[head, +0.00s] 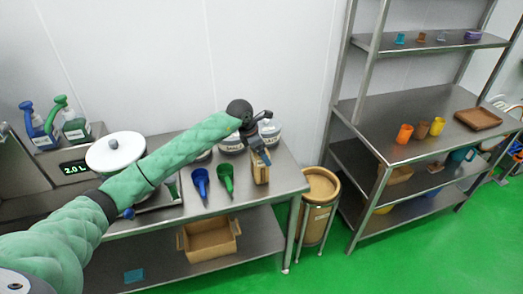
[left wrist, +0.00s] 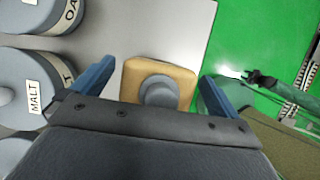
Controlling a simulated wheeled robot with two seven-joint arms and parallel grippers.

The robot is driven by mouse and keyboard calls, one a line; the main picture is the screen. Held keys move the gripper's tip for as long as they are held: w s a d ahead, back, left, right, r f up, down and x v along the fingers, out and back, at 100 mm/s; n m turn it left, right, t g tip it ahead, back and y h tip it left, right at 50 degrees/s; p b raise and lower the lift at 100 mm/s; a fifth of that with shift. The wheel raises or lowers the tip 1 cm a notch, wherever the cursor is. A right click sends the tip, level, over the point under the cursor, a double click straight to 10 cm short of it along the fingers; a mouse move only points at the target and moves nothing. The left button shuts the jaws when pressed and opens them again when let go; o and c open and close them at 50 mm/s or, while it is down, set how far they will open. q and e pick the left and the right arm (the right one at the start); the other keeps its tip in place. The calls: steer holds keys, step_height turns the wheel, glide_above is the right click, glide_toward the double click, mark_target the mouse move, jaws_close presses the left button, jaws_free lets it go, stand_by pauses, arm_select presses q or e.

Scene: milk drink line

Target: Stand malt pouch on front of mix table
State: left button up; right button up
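A tan pouch (head: 261,172) with a grey round cap stands near the right end of the steel table (head: 284,182); I take it for the malt pouch, but read no label on it. It also shows from above in the left wrist view (left wrist: 183,92). My left gripper (head: 262,154) is over the pouch. In the left wrist view its blue fingers (left wrist: 160,80) are open, one on each side of the pouch, with gaps between. A green sleeve with a dark pronged end (left wrist: 258,78), seemingly my right arm and gripper, shows small over the floor.
Lidded canisters, one labelled MALT (left wrist: 35,97), stand beside the pouch. A round bin (head: 320,187) stands right of the table, before a shelf rack (head: 425,148).

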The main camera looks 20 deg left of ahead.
arm_select(q)
steer(key=shift+r, duration=0.1)
arm_select(e)
steer(key=shift+s+r, duration=0.1)
arm_select(q)
steer(key=shift+a+r, duration=0.15)
steer(key=shift+b+v, duration=0.75)
steer(key=shift+v, duration=0.45)
steer(key=b+v, duration=0.3)
steer(key=v, duration=0.6)
steer(key=shift+r, duration=0.15)
arm_select(e)
steer(key=w+a+r, duration=0.3)
steer(key=w+r, duration=0.3)
steer(key=shift+w+a, duration=0.15)
steer(key=shift+a, duration=0.15)
